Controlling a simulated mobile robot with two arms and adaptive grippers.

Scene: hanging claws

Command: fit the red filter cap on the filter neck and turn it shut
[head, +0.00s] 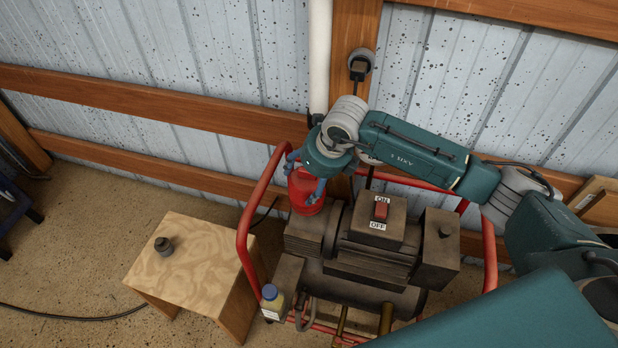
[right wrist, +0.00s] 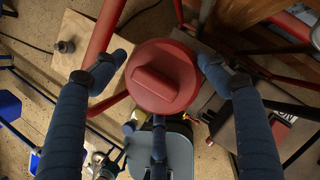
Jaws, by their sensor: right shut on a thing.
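The red filter cap (head: 306,197) is a round red lid with a raised bar grip across its top. It sits at the left end of the dark machine, and the right wrist view shows it from above (right wrist: 165,76). My right gripper (head: 305,180) is above it, with its blue fingers closed around the rim. The right wrist view shows the fingers (right wrist: 162,68) on opposite sides of the cap and one below. The filter neck is hidden under the cap, so I cannot tell how the cap sits on it. My left gripper is not in view.
The machine stands in a red tube frame (head: 244,245) and has an ON/OFF switch (head: 381,210). A wooden stool (head: 195,262) with a dark knob-like part (head: 164,246) is left. A white pipe (head: 319,60) runs behind.

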